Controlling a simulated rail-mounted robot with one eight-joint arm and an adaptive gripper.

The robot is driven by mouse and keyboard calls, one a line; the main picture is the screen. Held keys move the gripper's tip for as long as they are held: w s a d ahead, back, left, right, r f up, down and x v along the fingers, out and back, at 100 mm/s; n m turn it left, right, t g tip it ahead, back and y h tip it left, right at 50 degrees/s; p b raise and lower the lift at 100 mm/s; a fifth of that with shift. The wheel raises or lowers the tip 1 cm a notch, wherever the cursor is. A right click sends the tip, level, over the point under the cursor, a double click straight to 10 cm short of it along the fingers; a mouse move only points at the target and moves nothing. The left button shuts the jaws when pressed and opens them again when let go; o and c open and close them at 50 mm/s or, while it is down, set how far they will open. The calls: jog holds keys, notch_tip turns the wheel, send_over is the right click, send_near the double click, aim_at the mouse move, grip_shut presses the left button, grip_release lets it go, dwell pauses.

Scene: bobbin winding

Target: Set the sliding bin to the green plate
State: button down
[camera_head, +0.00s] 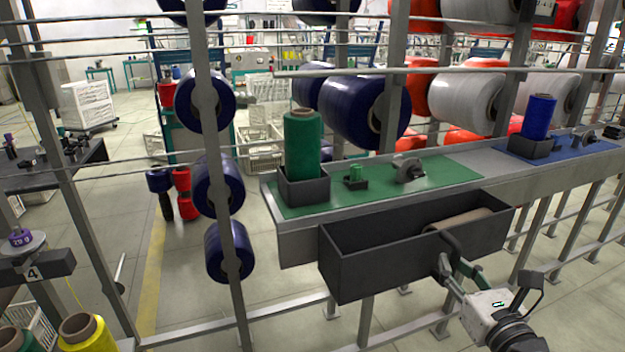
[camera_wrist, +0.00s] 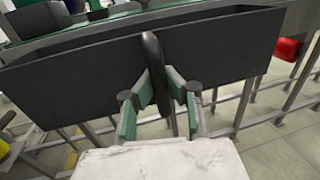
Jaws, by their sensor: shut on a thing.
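The sliding bin (camera_head: 370,262) is a long dark open-topped box hung along the front of the grey bench, in front of the green plate (camera_head: 445,174). A brown tube lies inside its right end. My gripper (camera_head: 452,268) is at the right half of the bin's front wall, shut on the bin's dark handle. In the wrist view the bin (camera_wrist: 225,48) spans the picture, and the two green-sided fingers of my gripper (camera_wrist: 158,90) close on the upright handle (camera_wrist: 153,60) from both sides.
The blue plate (camera_head: 590,143) lies further right with a blue bobbin (camera_head: 538,116). Steel posts and rails surround the bench.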

jog(key=shift+s+a, duration=0.1)
jog(key=shift+a, duration=0.05)
jog(key=c, duration=1.7)
grip_release()
jog(key=shift+a, duration=0.15)
